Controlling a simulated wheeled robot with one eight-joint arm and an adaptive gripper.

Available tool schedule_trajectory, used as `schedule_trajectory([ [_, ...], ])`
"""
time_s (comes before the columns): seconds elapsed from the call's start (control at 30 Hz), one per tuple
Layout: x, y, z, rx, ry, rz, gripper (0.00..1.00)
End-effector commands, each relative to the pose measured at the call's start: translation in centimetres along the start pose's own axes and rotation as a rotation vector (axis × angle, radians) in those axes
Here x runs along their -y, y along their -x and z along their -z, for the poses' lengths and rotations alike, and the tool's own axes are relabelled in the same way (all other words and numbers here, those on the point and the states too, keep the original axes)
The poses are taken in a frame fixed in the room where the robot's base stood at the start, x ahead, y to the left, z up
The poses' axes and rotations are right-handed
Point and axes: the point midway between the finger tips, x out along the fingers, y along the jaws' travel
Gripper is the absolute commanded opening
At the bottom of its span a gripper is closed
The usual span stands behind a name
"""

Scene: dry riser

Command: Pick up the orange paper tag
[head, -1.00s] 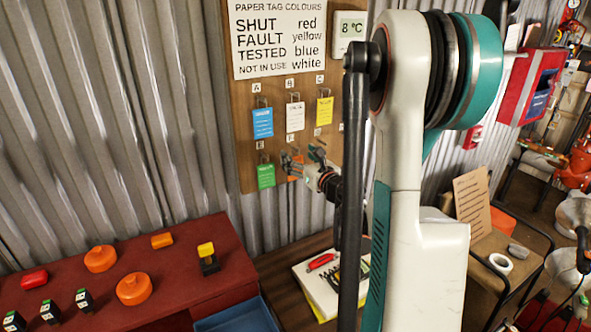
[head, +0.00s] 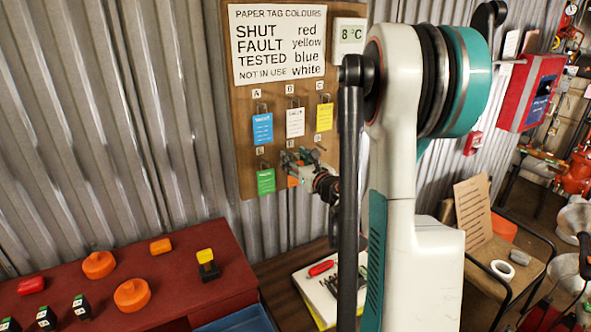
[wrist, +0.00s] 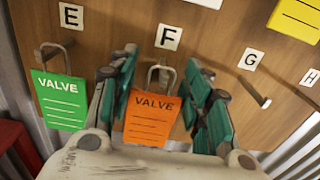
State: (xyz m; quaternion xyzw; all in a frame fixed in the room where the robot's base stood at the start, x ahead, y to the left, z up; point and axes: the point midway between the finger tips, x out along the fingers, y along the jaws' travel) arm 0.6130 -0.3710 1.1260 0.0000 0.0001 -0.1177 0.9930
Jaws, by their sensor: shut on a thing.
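The orange paper tag (wrist: 150,122), marked VALVE, hangs from a metal shackle on the board below the letter F in the wrist view. In the head view only a small piece of the orange tag (head: 292,182) shows beside my gripper (head: 305,160). The tag's shackle still appears to be at the board.
A green tag (wrist: 60,100) hangs close on the left, under E. An empty peg (wrist: 258,92) sticks out under G. Blue (head: 262,128), white (head: 295,122) and yellow (head: 324,117) tags hang above. A red bench (head: 190,268) stands below left.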

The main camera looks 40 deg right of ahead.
Motion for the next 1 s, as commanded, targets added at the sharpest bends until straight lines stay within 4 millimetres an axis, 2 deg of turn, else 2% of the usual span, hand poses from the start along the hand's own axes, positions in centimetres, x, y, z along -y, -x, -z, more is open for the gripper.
schedule_trajectory([
  [0.17, 0.0, 0.0, -0.5, 0.000, 0.000, 0.000, 0.35],
  [0.3, 0.0, 0.0, -1.9, 0.000, 0.000, 0.000, 0.35],
  [0.37, 0.1, 0.9, -1.7, 0.000, 0.000, 0.001, 0.35],
  [0.57, 0.1, 4.8, -1.6, 0.000, 0.000, 0.003, 0.35],
  [0.9, 0.1, 13.2, -1.6, 0.000, 0.000, 0.004, 0.35],
  [1.0, 0.1, 15.1, -1.6, 0.000, 0.000, 0.003, 0.35],
])
